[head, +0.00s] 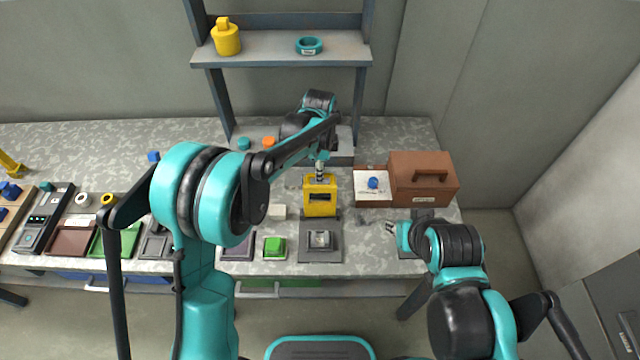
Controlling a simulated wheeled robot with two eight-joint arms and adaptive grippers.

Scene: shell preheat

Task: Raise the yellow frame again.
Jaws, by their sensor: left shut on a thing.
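The yellow frame (320,209) is upright near the middle of the bench, with a dark opening in its front. My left gripper (320,179) comes down from above and is shut on the top of the frame. Whether the frame's lower edge touches what is beneath it is hard to tell. A dark grey fixture (320,255) with a pale metal piece in it is just in front of the frame. My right gripper (390,228) is low over the bench to the right of the frame, apart from it; its fingers are too small to read.
A brown box (423,178) with a handle stands right of the frame, beside a white-lined tray holding a blue piece (373,183). A green block (274,246) is at front left. A shelf (280,48) rises behind. My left arm hides part of the bench.

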